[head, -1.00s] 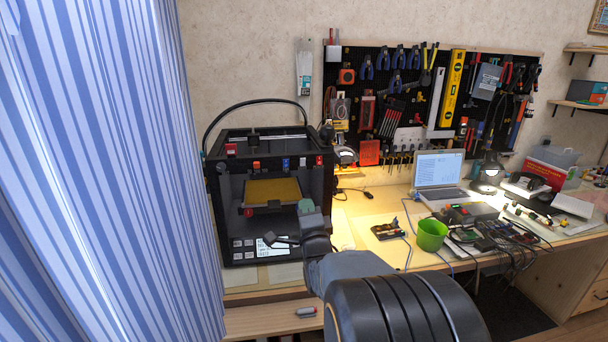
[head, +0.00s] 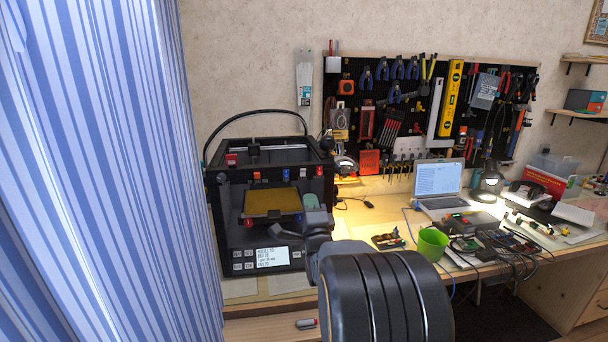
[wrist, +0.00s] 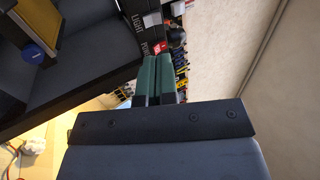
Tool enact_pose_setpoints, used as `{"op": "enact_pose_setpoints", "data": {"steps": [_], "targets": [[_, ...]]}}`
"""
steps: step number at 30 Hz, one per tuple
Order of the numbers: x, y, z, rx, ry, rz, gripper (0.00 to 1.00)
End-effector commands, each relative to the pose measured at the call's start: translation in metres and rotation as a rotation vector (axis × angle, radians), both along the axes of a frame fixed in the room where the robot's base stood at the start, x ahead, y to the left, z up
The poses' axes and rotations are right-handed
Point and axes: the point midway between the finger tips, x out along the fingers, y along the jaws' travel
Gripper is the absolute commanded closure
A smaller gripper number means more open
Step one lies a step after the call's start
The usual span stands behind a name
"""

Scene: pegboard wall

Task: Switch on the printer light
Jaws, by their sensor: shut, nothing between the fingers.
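The black 3D printer (head: 225,205) stands at the left end of the bench, with a yellow bed (head: 272,203) inside and a lit screen (head: 272,257) at its lower front. My gripper (head: 312,200) is in front of the printer's right front post, with its green fingers closed together and empty. The light switch's position is not clear.
A striped curtain (head: 100,180) hangs close on the left. A pegboard with tools (head: 430,110) is on the wall behind. To the right are a green cup (head: 432,244), a laptop (head: 438,180), cables and a lit lamp (head: 490,182).

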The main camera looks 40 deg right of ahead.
Motion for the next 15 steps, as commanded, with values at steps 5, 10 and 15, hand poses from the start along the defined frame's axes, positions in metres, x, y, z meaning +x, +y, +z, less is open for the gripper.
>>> {"op": "enact_pose_setpoints", "data": {"steps": [5,10,15], "targets": [[0.029,-0.014,0.017,0.0,0.001,0.001,1.0],[0.052,-0.024,0.029,0.0,0.001,0.001,1.0],[0.067,-0.032,0.036,-0.001,0.001,0.0,1.0]]}}
